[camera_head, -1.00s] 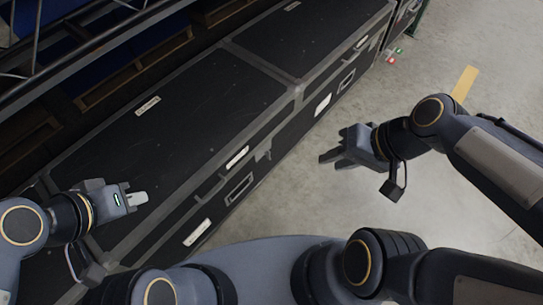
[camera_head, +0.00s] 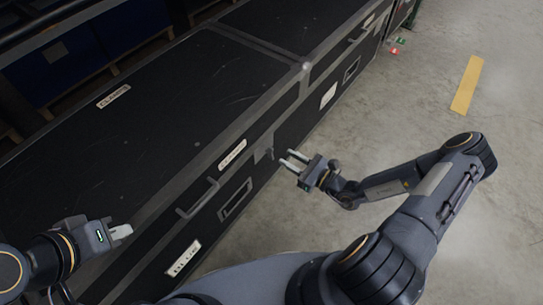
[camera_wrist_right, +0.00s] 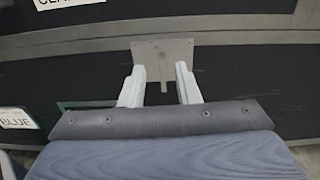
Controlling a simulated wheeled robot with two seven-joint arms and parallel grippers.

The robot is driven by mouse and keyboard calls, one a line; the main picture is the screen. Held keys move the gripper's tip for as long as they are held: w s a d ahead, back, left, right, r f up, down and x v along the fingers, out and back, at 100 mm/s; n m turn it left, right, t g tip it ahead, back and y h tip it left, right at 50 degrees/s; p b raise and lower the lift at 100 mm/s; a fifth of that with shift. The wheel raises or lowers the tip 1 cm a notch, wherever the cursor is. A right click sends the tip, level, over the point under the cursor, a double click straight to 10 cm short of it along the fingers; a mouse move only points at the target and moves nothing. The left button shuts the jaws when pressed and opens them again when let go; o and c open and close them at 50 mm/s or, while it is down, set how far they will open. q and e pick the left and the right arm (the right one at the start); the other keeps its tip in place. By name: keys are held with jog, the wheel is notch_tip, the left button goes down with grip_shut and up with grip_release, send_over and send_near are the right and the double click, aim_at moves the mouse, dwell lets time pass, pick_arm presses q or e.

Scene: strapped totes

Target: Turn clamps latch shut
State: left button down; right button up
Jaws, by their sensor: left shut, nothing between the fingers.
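The clamps case is a long black case with grey edges (camera_head: 157,205); a label (camera_head: 232,154) on its front seems to read CLAMPS. Its latch (camera_head: 264,154) is a small grey piece on the front, right of that label. In the right wrist view the latch is a grey plate (camera_wrist_right: 165,52) with a narrow tab pointing down. My right gripper (camera_head: 287,158) is open in front of the latch. Its two pale fingers (camera_wrist_right: 160,74) point at the plate, with the tab showing between them; I cannot tell contact. My left gripper (camera_head: 121,232) is shut and empty over the case's near left end.
A handle (camera_head: 197,199), a framed recess (camera_head: 235,199) and a lower white label (camera_head: 183,258) are on the case front. Another black case (camera_head: 300,22) adjoins beyond. Concrete floor (camera_head: 400,110) on the right is open, with a yellow stripe (camera_head: 467,85).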

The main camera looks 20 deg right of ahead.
aim_at(272, 149)
jog(key=x, duration=0.2)
jog(key=b+x, duration=0.1)
jog(key=x, duration=0.2)
jog(key=b+x, duration=0.1)
jog(key=x, duration=0.1)
jog(key=shift+w+a+f, duration=0.15)
jog(key=shift+w+f, duration=0.2)
grip_shut()
